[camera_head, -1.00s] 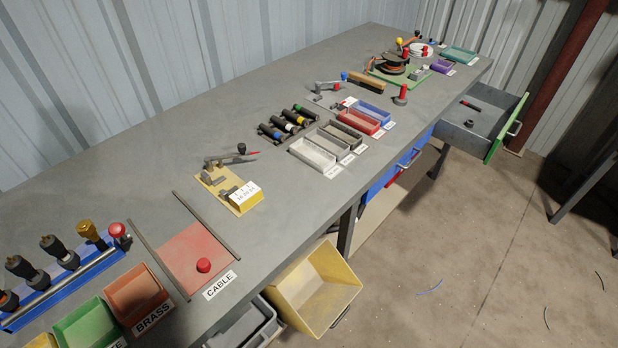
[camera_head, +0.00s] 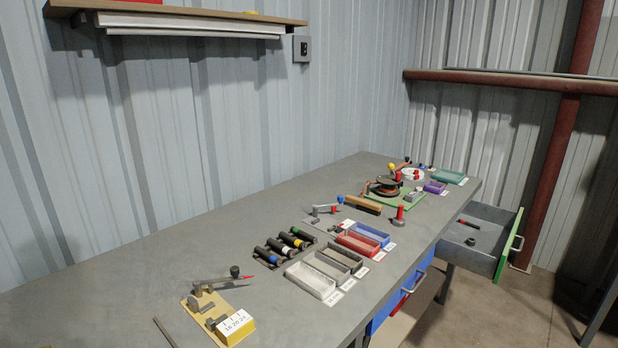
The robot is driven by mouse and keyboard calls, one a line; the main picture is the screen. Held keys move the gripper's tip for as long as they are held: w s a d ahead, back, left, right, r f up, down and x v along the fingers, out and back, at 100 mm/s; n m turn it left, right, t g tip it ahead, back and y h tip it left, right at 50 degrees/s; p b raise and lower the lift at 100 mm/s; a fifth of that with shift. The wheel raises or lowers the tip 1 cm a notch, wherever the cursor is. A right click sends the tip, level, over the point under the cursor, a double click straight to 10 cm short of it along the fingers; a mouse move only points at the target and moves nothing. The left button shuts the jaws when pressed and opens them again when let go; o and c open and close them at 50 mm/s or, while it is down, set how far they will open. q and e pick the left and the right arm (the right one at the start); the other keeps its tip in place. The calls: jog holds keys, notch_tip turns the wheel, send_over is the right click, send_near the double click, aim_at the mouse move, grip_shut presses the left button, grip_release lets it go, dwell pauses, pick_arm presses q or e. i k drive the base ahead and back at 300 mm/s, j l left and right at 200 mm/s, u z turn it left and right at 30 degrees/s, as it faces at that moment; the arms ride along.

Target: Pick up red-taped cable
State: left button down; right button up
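No cable that I can clearly make out as red-taped shows in the head view. A small item with a red part (camera_head: 468,224) lies in the open drawer (camera_head: 490,225) at the right, too small to identify. Neither of my grippers is in view.
Open trays in white (camera_head: 311,281), grey, red (camera_head: 358,243) and blue (camera_head: 370,233) line the bench's front edge. A shelf (camera_head: 180,18) hangs above.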

aim_at(469, 223)
jog(key=i+l, duration=0.1)
jog(key=l, duration=0.55)
jog(key=i+l, duration=0.15)
jog(key=l, duration=0.25)
jog(key=i+l+z, duration=0.1)
jog(key=l, duration=0.3)
jog(key=i+l, duration=0.4)
jog(key=l, duration=0.35)
jog(key=i+l+z, duration=0.1)
jog(key=l, duration=0.3)
jog(key=i+l+z, duration=0.1)
jog(key=i, duration=0.75)
jog(key=i+l+z, duration=0.1)
jog(key=i, duration=0.7)
jog(key=i+u, duration=0.25)
jog(key=l+u, duration=0.15)
jog(key=u, duration=0.25)
jog(key=l+u, duration=0.15)
jog(key=u, duration=0.3)
jog(key=l+u, duration=0.15)
jog(key=u, duration=0.25)
jog(key=k+l+u, duration=0.1)
jog(key=u, duration=0.35)
